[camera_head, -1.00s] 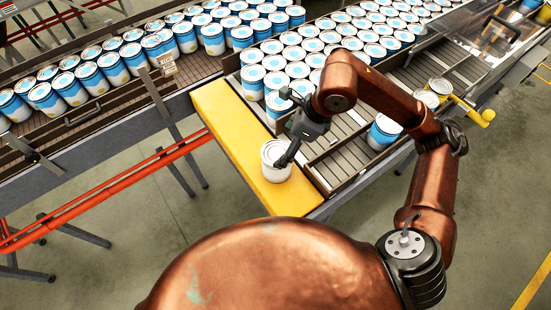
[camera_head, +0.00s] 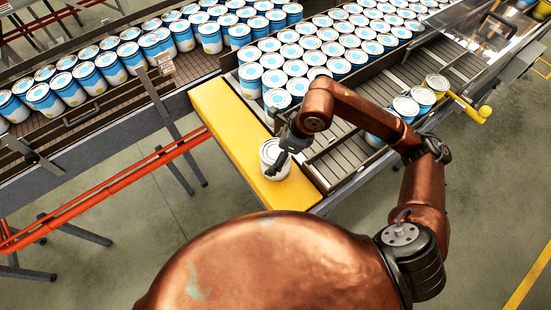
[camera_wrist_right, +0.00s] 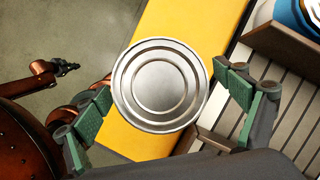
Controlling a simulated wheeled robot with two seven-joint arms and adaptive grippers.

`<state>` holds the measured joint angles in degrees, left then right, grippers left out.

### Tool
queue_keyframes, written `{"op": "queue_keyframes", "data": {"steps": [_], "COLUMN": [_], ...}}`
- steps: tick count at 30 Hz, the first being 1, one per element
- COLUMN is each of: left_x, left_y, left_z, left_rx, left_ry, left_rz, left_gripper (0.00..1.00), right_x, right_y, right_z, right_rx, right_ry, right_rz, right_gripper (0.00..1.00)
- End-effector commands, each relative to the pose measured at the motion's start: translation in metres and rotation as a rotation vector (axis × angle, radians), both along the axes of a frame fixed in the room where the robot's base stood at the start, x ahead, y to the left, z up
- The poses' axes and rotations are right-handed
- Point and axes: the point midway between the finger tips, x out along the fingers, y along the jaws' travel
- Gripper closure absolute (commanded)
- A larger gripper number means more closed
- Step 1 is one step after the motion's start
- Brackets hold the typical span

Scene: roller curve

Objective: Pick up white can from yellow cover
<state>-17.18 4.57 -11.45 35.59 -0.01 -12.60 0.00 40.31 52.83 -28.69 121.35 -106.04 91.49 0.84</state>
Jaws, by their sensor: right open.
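The white can (camera_head: 274,158) stands upright on the yellow cover (camera_head: 222,110), near its front end. In the right wrist view its round silver lid (camera_wrist_right: 160,85) is seen from straight above, with the yellow cover (camera_wrist_right: 150,145) under it. My right gripper (camera_head: 281,160) is over the can. In the wrist view the right gripper (camera_wrist_right: 164,84) is open, with one green-padded finger on each side of the lid. I cannot tell whether the fingers touch the can. A copper arm with a small dark gripper (camera_wrist_right: 67,68), apparently my left, shows at the wrist view's left; its jaws are too small to judge.
Many blue-and-white cans (camera_head: 300,45) crowd the conveyor behind the cover. A few more cans (camera_head: 405,106) stand on the slatted lane to the right, partly behind my arm. A low rail (camera_head: 335,150) borders the cover's right side. Open floor lies to the left.

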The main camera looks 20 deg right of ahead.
Motion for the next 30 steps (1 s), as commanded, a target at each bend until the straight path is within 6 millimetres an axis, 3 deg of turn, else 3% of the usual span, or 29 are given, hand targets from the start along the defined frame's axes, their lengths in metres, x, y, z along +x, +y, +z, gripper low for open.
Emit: {"op": "queue_keyframes", "data": {"steps": [2, 24, 30], "left_x": [-0.0007, -0.0015, -0.0014], "left_y": [0.0002, 0.0003, 0.0003], "left_z": [-0.0004, -0.0005, -0.0004], "left_rx": [0.000, 0.000, 0.000], "left_ry": [0.001, 0.002, 0.002], "left_rz": [0.000, 0.000, 0.000], "left_gripper": [1.00, 1.00, 1.00], "right_x": [0.0000, 0.0000, 0.0001], "right_y": [0.0000, -0.0003, -0.0002], "right_z": [-0.0001, 0.0003, 0.0007], "right_rx": [0.000, -0.001, 0.000], "right_ry": [0.000, 0.001, 0.000], "right_rz": [0.000, 0.000, 0.000], "right_gripper": [0.10, 0.61, 0.62]}}
